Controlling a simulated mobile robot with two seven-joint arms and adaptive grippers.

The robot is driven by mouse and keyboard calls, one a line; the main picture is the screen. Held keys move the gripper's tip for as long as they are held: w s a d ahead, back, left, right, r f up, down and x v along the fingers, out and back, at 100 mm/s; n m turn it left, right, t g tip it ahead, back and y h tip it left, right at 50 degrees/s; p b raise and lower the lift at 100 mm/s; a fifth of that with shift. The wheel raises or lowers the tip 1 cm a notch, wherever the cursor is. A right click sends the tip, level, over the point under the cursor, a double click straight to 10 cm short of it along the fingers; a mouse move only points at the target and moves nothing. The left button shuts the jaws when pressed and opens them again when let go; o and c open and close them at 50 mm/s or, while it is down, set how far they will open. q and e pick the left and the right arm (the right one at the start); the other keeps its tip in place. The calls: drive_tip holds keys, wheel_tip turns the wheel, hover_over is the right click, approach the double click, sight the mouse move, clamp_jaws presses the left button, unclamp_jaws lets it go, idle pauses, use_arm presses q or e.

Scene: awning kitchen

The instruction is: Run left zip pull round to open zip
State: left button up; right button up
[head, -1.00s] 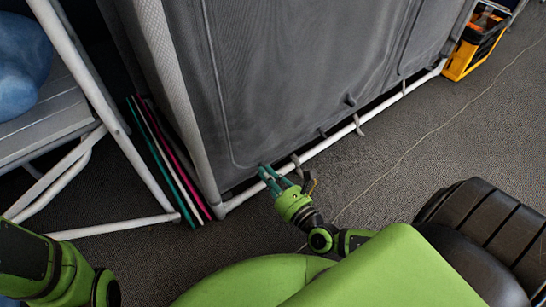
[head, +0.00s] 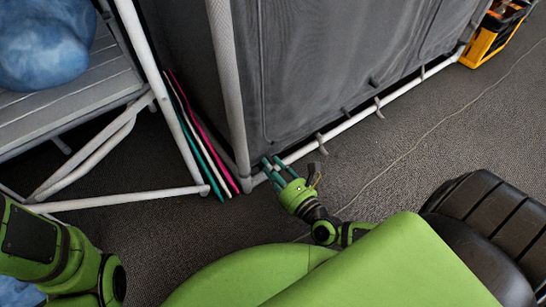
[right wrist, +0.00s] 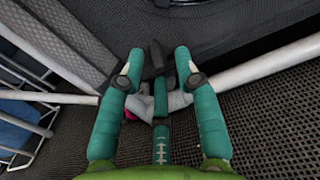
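A grey fabric wardrobe (head: 350,70) on a white tube frame fills the upper middle of the head view. A curved seam line runs down its front near the left edge and turns along the bottom. My right gripper (head: 273,163) is at the lower left corner of this front, by the bottom rail. In the right wrist view its teal fingers (right wrist: 158,62) are spread, with a small dark tab (right wrist: 157,52) between the tips. I cannot tell whether the tab is the zip pull or whether it is touched. My left arm (head: 45,245) shows, but its gripper is out of frame.
The white bottom rail (head: 350,122) carries several grey straps. Flat coloured strips (head: 207,150) lean beside the corner post. A yellow crate (head: 485,45) is at upper right. The carpet right of my gripper is clear except a thin cord.

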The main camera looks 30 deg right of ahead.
drive_tip(key=shift+w+r, duration=0.1)
drive_tip(key=shift+r, duration=0.2)
wheel_tip(320, 180, up, 10)
idle(0.4)
drive_tip(key=shift+f, duration=0.1)
